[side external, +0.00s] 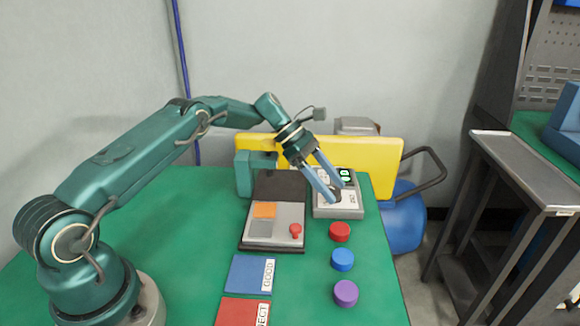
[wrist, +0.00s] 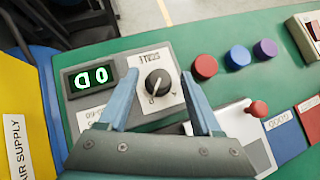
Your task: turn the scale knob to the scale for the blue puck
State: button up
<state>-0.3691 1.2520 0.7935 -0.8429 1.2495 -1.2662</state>
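The scale knob (wrist: 157,83) is a dark round dial with a pale pointer line, on the grey control box (wrist: 112,62). My gripper (wrist: 159,76) is open, with one finger on each side of the knob in the wrist view; I cannot tell whether they touch it. In the side view my gripper (side external: 336,195) points down at the box (side external: 351,212) and partly hides the knob. The box's display (wrist: 88,78) shows green characters. The blue puck (side external: 342,260) stands on the green table between the red puck (side external: 339,232) and the purple puck (side external: 346,293).
A grey test station (side external: 283,220) with a red-knobbed lever (side external: 295,230) and an orange square stands left of the box. A blue GOOD pad (side external: 248,274) and a red pad (side external: 240,311) lie in front. A yellow air supply unit (side external: 385,160) stands behind.

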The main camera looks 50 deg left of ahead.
jog(key=r, duration=0.4)
jog(key=shift+s+a+r, duration=0.1)
jog(key=shift+a+r, duration=0.15)
jog(key=shift+r, duration=0.05)
jog(key=s+a+r, duration=0.5)
jog(key=a+r, duration=0.1)
jog(key=a, duration=0.3)
jog(key=shift+s+a+r, duration=0.2)
jog(key=shift+s+a, duration=0.05)
jog(key=shift+a, duration=0.1)
